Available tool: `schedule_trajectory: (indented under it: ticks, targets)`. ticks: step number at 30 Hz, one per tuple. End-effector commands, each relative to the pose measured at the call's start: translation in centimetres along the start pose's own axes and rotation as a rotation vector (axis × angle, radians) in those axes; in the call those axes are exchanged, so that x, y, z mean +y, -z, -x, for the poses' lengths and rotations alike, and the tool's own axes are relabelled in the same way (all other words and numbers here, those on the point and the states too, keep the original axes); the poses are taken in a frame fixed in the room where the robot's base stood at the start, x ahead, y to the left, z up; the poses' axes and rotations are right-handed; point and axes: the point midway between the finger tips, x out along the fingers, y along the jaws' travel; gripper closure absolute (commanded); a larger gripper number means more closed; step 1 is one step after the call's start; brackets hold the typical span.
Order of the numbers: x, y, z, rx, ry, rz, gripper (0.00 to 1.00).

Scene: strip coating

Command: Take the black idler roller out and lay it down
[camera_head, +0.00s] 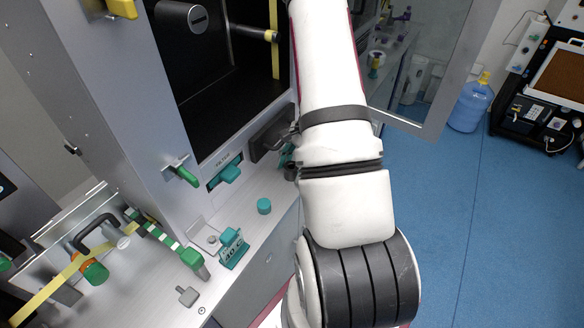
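A machine cabinet (130,95) with an open dark bay stands at the upper left. In the bay, a thin dark roller (250,32) sticks out at the upper right, its end touching or close to a yellow strip (274,50). A larger black round part (182,20) with a pale slotted face sits to its left. I cannot tell for certain which one is the black idler roller. My white arm rises from the bottom centre and leaves at the top edge, covering the bay's right side. My gripper does not show.
A grey ledge (225,275) below the bay holds a teal cap (264,206) and a teal block (232,250). A green-handled lever (187,177) sticks out of the cabinet. A glass door (415,65) stands open at right. Blue floor (505,220) is clear there, before a water bottle (470,105).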

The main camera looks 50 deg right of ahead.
Motion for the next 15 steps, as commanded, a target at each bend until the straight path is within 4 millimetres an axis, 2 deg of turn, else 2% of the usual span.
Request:
schedule_trajectory:
  ticks: [9,15]
  targets:
    - [0.0,0.0,0.2,0.001,0.001,0.000,0.43]
    - [-0.1,0.0,2.2,0.002,0.003,0.001,0.43]
